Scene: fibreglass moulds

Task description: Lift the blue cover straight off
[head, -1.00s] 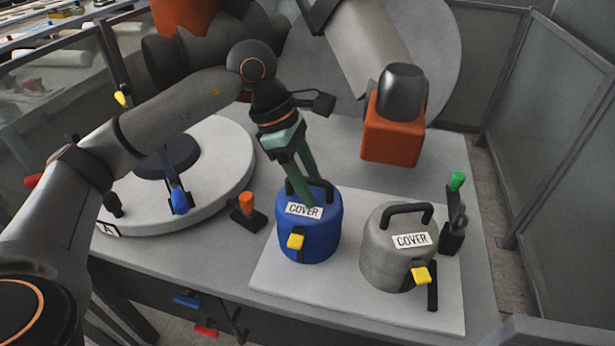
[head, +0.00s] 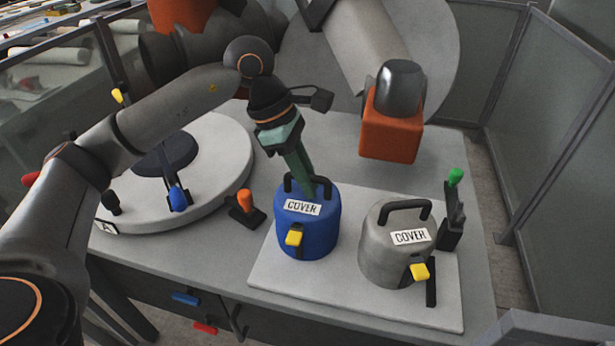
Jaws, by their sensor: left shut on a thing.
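The blue cover (head: 309,232) is a round blue can with a black handle on top, a white COVER label and a yellow latch (head: 293,238) on its front. It stands upright on a pale board (head: 350,298). My left gripper (head: 308,190) reaches down from above, its green fingers shut on the blue cover's black handle. The fingertips are partly hidden behind the label and handle. My right gripper is not in view.
A grey cover (head: 378,250) with a black handle and yellow latch stands to the right. Beside it is a green-tipped lever (head: 454,205). An orange-knobbed lever (head: 246,205) stands left of the board. A large round turntable (head: 225,165) is at left. An orange block (head: 390,135) hangs behind.

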